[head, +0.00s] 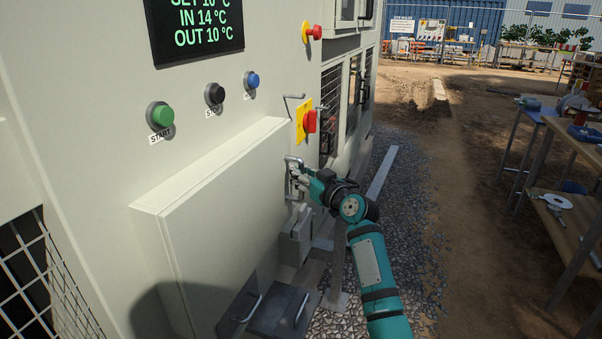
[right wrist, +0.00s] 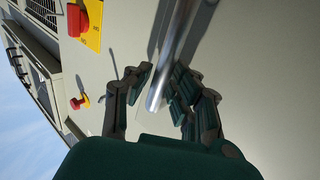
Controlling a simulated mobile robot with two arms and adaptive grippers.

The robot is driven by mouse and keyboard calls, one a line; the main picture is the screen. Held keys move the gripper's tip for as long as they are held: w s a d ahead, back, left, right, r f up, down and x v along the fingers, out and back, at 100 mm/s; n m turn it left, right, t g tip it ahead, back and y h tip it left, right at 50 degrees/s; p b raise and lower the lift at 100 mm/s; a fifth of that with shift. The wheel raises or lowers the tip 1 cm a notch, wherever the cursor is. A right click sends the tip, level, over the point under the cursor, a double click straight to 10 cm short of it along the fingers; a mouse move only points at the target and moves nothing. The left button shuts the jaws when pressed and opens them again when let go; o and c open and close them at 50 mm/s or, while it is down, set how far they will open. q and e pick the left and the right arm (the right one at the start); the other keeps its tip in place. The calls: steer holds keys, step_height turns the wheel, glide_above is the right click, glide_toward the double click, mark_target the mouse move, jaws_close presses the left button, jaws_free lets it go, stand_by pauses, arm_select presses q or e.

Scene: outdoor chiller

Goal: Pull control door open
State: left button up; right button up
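The control door (head: 230,225) is the pale front panel of a shallow box on the chiller wall, and it looks shut against its frame. Its metal handle (head: 288,163) stands upright near the door's right edge. My right gripper (head: 297,182) is at this handle. In the right wrist view, the handle bar (right wrist: 173,45) runs between the two fingers of my right gripper (right wrist: 163,85). The fingers are apart on either side of it, with small gaps showing. Firm contact cannot be made out. My left gripper is not in view.
Green (head: 161,115), black (head: 215,94) and blue (head: 251,80) buttons sit above the door. A red switch on a yellow plate (head: 305,121) is close above my right gripper. A dark box with a handle (head: 279,309) is below. Gravel lies to the right.

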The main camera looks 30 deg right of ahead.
jaws_close()
